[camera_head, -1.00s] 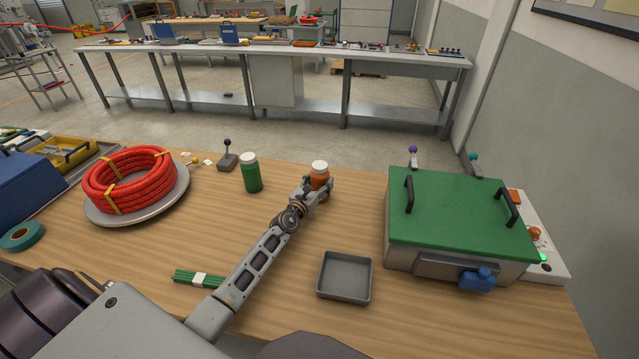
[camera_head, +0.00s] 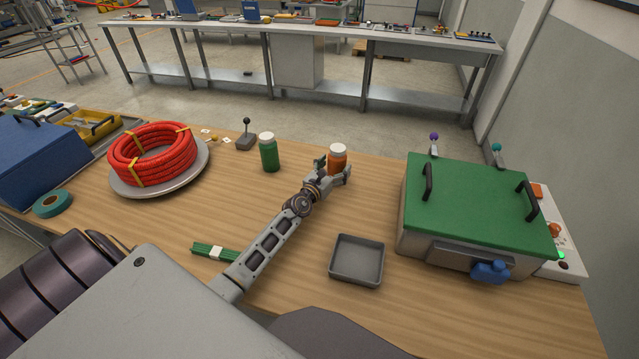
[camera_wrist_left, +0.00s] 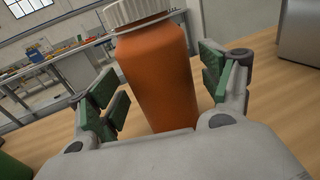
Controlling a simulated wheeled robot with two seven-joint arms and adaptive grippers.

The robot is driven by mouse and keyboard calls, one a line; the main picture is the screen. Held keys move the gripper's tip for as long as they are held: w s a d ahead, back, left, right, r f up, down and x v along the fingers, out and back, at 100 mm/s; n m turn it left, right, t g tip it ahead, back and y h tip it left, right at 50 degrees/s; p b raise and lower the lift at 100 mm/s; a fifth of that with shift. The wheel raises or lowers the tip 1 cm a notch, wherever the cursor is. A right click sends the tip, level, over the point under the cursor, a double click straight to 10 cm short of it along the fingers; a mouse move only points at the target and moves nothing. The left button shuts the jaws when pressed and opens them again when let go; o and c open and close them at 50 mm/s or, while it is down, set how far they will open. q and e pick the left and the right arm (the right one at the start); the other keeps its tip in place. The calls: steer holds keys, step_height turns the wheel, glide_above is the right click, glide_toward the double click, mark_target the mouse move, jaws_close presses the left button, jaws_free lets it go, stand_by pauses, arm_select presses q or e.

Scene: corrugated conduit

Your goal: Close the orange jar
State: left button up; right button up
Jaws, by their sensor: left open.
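The orange jar (camera_head: 337,160) stands upright on the wooden table with a white cap on its top. In the left wrist view the jar (camera_wrist_left: 160,75) fills the middle, and its ribbed white cap (camera_wrist_left: 132,12) is cut by the top edge. I cannot tell how tightly the cap sits. My left gripper (camera_head: 332,170) is open at the jar, with its green-padded fingers on either side of the body. In the left wrist view the left finger (camera_wrist_left: 108,105) stands apart from the jar, and the right finger is closer to it. My right gripper is not in view.
A green jar (camera_head: 269,153) with a white cap stands left of the orange one. A grey tray (camera_head: 357,262) lies in front, and a green-lidded box (camera_head: 475,205) stands right. A red conduit coil (camera_head: 152,153) lies left. Table around the orange jar is clear.

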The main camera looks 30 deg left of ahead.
mark_target(332, 170)
arm_select(q)
steer(key=shift+s, duration=3.35)
steer(key=shift+s+a, duration=0.15)
steer(key=shift+s, duration=1.7)
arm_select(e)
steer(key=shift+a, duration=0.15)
arm_select(q)
steer(key=shift+r, duration=0.1)
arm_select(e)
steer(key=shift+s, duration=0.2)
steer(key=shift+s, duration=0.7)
